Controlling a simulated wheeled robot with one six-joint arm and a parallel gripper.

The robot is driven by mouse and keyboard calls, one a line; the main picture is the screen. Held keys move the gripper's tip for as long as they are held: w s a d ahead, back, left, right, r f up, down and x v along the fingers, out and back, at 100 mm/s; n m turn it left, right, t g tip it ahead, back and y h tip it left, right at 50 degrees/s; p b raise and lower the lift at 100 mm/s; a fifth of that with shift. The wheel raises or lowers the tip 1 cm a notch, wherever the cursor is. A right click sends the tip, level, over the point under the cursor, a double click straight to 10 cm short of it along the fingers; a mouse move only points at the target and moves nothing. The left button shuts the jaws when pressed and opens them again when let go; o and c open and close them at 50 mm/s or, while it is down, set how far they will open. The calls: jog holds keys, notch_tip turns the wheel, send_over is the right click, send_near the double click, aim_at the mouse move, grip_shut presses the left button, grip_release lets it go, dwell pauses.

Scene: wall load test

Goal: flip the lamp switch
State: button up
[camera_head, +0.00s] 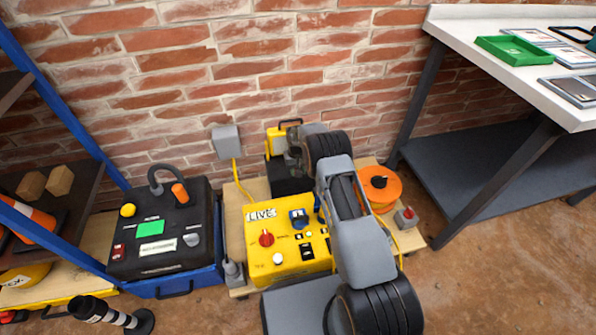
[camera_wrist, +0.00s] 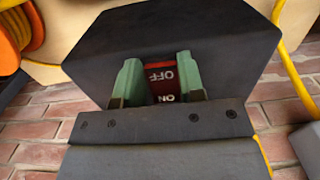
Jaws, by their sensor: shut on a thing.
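The lamp switch (camera_wrist: 161,76) is a red rocker with white OFF and ON lettering, upside down in the wrist view. It sits on the face of a dark box (camera_wrist: 225,50). The two pale green fingers of my gripper (camera_wrist: 158,88) are shut on it, one on each side. I cannot tell which half is pressed in. In the head view, a yellow lamp with a black handle (camera_head: 277,141) stands by the wall above a dark box (camera_head: 287,180). My arm hides the switch and my gripper there.
A yellow control box marked LIVE (camera_head: 285,262) stands in front. A black case (camera_head: 160,265) is at left, and an orange cable reel (camera_head: 381,184) is at right. A blue-posted shelf (camera_head: 60,90) and a white-topped bench (camera_head: 470,45) flank the area. The brick wall (camera_head: 270,70) is close behind.

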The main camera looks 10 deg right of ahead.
jog(key=g+b, duration=0.1)
jog(key=b, duration=0.2)
jog(key=shift+w+f+g, duration=0.2)
jog(key=shift+w+g, duration=0.1)
jog(key=shift+g, duration=0.1)
jog(key=shift+r+g+b, duration=0.4)
jog(key=shift+r+b, duration=0.05)
jog(key=shift+b, duration=0.25)
jog(key=o, duration=0.9)
jog(key=shift+o, duration=0.2)
